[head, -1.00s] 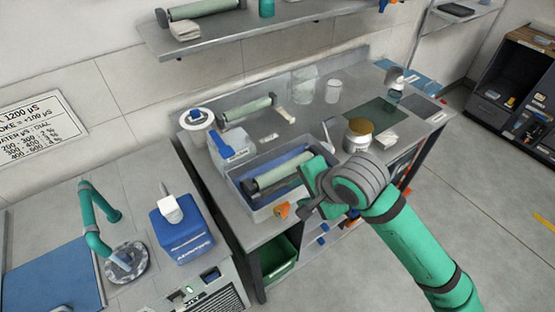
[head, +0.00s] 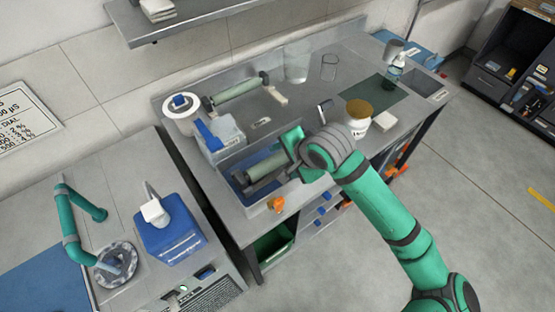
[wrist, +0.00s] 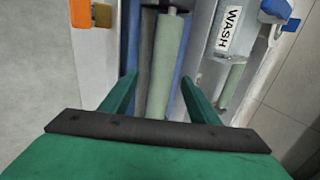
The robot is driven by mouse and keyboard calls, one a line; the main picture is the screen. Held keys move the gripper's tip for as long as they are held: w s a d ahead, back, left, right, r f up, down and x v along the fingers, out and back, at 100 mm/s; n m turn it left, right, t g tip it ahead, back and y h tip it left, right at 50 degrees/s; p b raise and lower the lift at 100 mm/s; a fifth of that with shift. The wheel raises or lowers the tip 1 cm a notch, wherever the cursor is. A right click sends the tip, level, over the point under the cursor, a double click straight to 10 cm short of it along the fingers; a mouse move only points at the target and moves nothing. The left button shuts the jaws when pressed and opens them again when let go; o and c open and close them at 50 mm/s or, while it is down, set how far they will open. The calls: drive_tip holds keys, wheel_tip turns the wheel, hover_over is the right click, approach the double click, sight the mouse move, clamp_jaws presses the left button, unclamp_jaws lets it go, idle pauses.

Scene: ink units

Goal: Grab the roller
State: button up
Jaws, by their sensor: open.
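A pale green roller (head: 273,165) lies in a blue-lined tray (head: 256,207) on the bench. My gripper (head: 296,152) is over the tray's right end, close to the roller. In the wrist view the roller (wrist: 167,55) runs away from me between the spread fingers of my gripper (wrist: 160,88), which are open and empty. A darker grey bar (wrist: 147,50) lies along its left side. I cannot tell how far the fingertips are above the roller. A second pale green roller (head: 238,91) lies at the back of the bench.
A WASH-labelled container (wrist: 228,28) stands right of the tray in the wrist view. An orange clip (head: 277,204) is on the tray's front edge. A gold-lidded jar (head: 358,116) stands to the right. A blue box (head: 170,237) is at the left.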

sight(279, 159)
drive_tip(key=x, duration=0.4)
drive_tip(key=shift+w+f, duration=0.15)
drive_tip(key=shift+w, duration=0.3)
drive_tip(key=c, duration=1.4)
